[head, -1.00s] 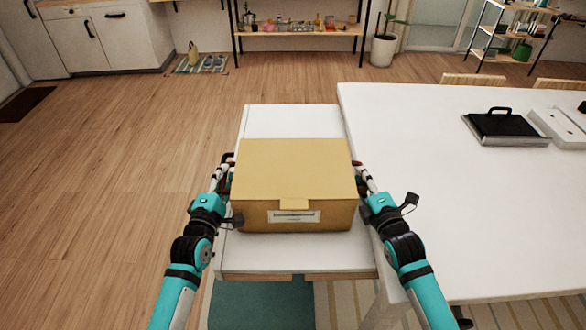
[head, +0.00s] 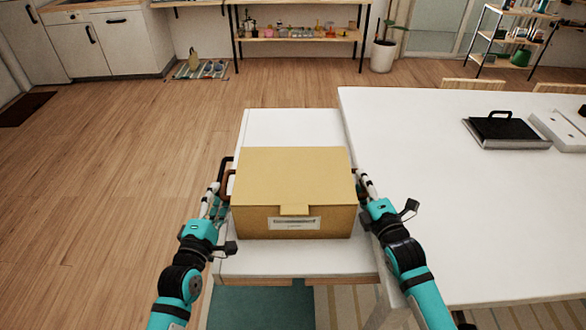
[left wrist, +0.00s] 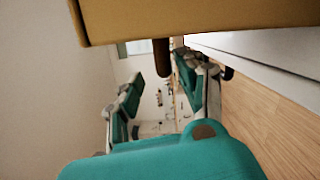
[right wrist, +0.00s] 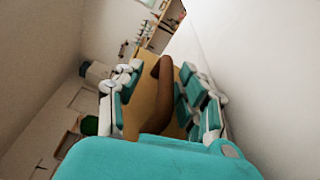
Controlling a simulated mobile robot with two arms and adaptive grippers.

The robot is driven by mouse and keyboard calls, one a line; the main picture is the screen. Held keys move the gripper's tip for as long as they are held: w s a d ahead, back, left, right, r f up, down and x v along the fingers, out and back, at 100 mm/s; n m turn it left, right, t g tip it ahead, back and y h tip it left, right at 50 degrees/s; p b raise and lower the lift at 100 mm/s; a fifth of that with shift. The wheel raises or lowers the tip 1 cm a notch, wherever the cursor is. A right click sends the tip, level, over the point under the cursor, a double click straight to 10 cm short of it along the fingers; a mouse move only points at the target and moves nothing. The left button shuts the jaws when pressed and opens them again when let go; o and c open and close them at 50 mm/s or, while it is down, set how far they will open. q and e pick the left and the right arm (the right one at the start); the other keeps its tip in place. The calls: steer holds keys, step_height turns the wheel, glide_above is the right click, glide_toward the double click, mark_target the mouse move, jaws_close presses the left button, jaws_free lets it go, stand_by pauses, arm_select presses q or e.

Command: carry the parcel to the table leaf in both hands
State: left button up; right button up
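The tan parcel (head: 293,175), a box with a label on its front, sits upright on the white table leaf (head: 290,125). A brown handle (head: 229,186) shows on its left side. My left gripper (head: 214,198) is open beside that side, apart from the box; its spread fingers and the handle's end (left wrist: 162,58) show in the left wrist view. My right gripper (head: 365,183) is close to the right side. In the right wrist view its fingers are spread, with the right handle (right wrist: 150,90) between them and a gap on each side.
The large white table (head: 440,200) adjoins the leaf on the right and carries a black case (head: 505,130). Wooden floor (head: 110,180) is open to the left. Shelves (head: 295,38) and a potted plant (head: 383,53) stand at the back.

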steer(key=shift+s, duration=0.3)
steer(key=v, duration=1.1)
steer(key=shift+s+d, duration=0.1)
steer(key=shift+s, duration=0.15)
arm_select(q)
steer(key=s, duration=0.6)
steer(key=shift+s+a, duration=0.35)
steer(key=shift+a, duration=0.1)
steer(key=shift+f, duration=0.1)
arm_select(e)
steer(key=shift+f, duration=0.1)
